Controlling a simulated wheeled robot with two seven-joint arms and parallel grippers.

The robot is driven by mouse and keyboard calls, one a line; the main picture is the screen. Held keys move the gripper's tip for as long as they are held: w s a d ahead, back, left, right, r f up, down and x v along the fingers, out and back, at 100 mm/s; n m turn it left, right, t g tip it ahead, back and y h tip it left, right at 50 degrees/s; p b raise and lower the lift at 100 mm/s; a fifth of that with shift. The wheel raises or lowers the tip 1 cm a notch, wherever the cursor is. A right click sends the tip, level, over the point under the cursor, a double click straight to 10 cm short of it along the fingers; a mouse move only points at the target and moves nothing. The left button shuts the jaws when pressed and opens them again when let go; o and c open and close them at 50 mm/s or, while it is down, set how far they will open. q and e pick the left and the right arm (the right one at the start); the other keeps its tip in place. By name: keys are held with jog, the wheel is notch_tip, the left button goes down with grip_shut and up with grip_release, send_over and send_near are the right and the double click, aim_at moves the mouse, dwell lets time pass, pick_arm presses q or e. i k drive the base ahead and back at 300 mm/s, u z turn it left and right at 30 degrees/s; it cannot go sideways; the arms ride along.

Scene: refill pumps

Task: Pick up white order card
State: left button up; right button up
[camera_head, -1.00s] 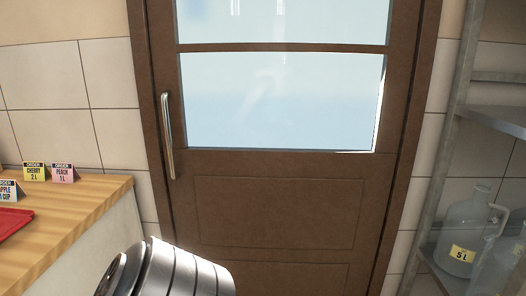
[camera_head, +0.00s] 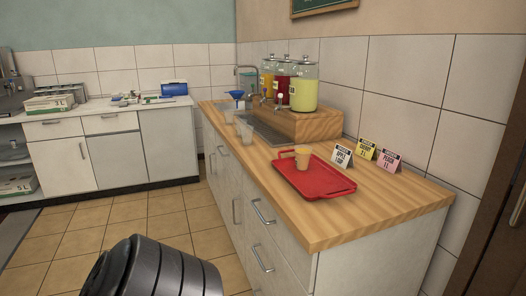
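The white order card (camera_head: 343,156) stands tent-like on the wooden counter, just behind the red tray (camera_head: 312,180). It is the leftmost of three cards in a row. A yellow card (camera_head: 365,148) and a pink card (camera_head: 388,160) stand to its right. An orange-filled cup (camera_head: 302,157) stands on the red tray. A dark ribbed part of my arm shows at the bottom edge, well short of the counter. Neither gripper's fingers are in view.
The counter (camera_head: 382,202) has bare wood at its near right end. Juice dispensers (camera_head: 304,86) stand on a wooden riser behind the tray. Clear cups (camera_head: 245,128) stand toward the far left end. A brown door (camera_head: 500,240) is at the right edge. Tiled floor (camera_head: 150,215) lies open on the left.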

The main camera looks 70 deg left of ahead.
aim_at(342, 156)
jog(key=u, duration=2.3)
